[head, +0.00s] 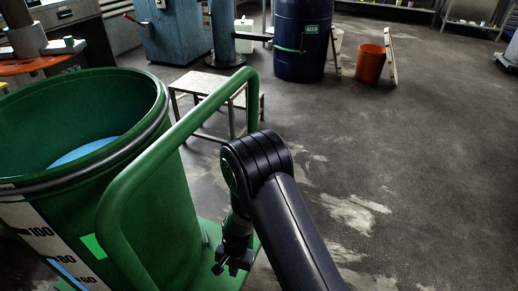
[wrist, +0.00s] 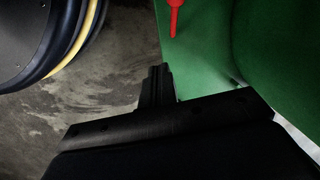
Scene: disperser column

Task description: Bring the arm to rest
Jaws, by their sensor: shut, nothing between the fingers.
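My arm reaches in from the bottom of the head view, bent at a dark joint, and hangs down to my gripper (head: 234,268). The gripper is just right of the green drum (head: 188,190) and close to the green rail (head: 145,180). In the wrist view the two dark fingers of my gripper (wrist: 158,72) are together, with nothing held. Beside them is a green surface (wrist: 205,50) with a red piece (wrist: 174,16) on it. I cannot tell whether the fingers touch it.
A small metal step (head: 215,85) stands behind the rail. A dark blue barrel (head: 301,40) and an orange bucket (head: 371,63) are farther back. A blue liquid (head: 85,152) shows inside the green drum. The stained concrete floor (head: 420,160) at the right is clear.

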